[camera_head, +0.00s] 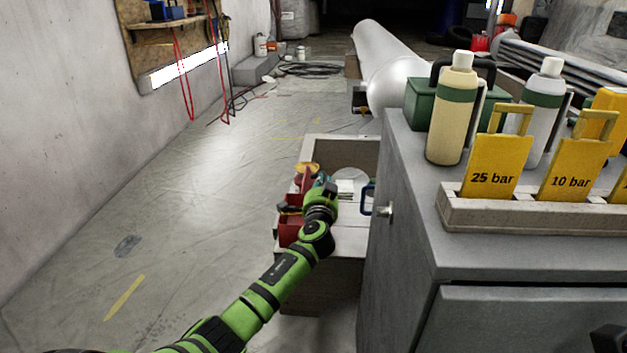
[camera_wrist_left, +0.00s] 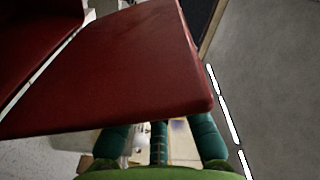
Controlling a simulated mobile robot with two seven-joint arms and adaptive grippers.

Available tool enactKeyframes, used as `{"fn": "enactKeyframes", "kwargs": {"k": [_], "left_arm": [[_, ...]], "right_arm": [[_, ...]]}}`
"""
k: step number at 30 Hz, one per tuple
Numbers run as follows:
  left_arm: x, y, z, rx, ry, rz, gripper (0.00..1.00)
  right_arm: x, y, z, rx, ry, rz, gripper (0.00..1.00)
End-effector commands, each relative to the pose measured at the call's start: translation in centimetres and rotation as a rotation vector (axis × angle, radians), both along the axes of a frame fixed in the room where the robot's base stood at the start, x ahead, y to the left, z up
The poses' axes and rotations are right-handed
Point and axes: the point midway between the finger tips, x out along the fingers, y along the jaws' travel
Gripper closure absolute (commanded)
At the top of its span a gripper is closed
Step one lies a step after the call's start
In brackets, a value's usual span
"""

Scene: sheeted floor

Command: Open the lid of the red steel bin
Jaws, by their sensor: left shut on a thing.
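The red steel bin (camera_head: 289,229) stands on a low wooden bench beside the grey cabinet. Its red lid (camera_head: 304,181) shows above it, raised and tilted, partly covered by my gripper. My left gripper (camera_head: 318,186) reaches over the bench from the front and is shut on the lid. In the left wrist view the lid (camera_wrist_left: 125,75) fills the middle as a broad dark red panel. The red bin body (camera_wrist_left: 30,40) shows at the upper left. My teal left fingers (camera_wrist_left: 160,135) pass behind the lid's lower edge, so their tips are hidden. My right gripper is not in view.
The grey cabinet (camera_head: 395,260) stands close on the right, carrying bottles and yellow pressure tags (camera_head: 495,160). The bench (camera_head: 345,145) also holds a blue-handled item (camera_head: 367,198). Open floor (camera_head: 190,190) lies to the left. A large pipe (camera_head: 395,70) lies behind.

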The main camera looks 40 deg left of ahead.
Motion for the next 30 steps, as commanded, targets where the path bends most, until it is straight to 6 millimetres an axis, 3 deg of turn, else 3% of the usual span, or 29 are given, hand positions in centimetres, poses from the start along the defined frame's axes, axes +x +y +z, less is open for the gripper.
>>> {"fn": "enactKeyframes", "kwargs": {"k": [15, 30], "left_arm": [[1.9, -3.0, -0.8, 0.332, 0.200, -0.001, 1.00], [2.3, -3.6, -1.3, 0.419, 0.253, 0.001, 1.00]], "right_arm": [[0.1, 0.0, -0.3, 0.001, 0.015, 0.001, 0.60], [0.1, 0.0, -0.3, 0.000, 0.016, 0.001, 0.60]]}}
